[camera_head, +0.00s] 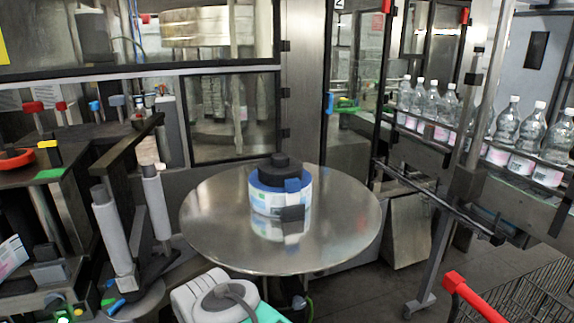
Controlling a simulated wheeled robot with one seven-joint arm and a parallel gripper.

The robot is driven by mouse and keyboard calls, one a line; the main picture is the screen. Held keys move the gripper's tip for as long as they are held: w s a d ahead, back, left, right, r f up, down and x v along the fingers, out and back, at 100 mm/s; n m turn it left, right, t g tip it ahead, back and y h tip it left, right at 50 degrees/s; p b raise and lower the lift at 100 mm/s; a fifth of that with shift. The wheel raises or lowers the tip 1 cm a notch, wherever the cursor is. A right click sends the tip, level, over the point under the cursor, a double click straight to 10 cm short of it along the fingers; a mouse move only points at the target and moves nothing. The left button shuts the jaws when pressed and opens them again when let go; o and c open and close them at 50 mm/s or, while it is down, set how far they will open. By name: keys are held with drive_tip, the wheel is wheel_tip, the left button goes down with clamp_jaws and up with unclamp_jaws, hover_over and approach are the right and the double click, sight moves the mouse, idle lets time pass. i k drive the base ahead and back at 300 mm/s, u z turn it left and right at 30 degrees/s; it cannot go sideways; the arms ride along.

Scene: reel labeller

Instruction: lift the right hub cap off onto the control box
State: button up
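A black stepped hub cap (279,170) sits on top of a label reel (270,196) with a blue upper rim and a pale printed side. The reel lies on a large round steel plate (222,235) in the middle of the head view. At the left edge, another black knob with an orange-red ring (14,159) stands on the machine. I cannot tell which thing here is the control box. Nothing is touching the hub cap from above.
Upright grey rollers (113,232) and a dark bar (127,143) stand left of the plate. A glazed machine cabinet (228,118) is behind it. Bottles (505,123) line a conveyor at right. A wire cart (532,295) with a red handle is at lower right.

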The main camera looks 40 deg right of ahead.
sight(271, 171)
drive_tip(key=z, duration=1.15)
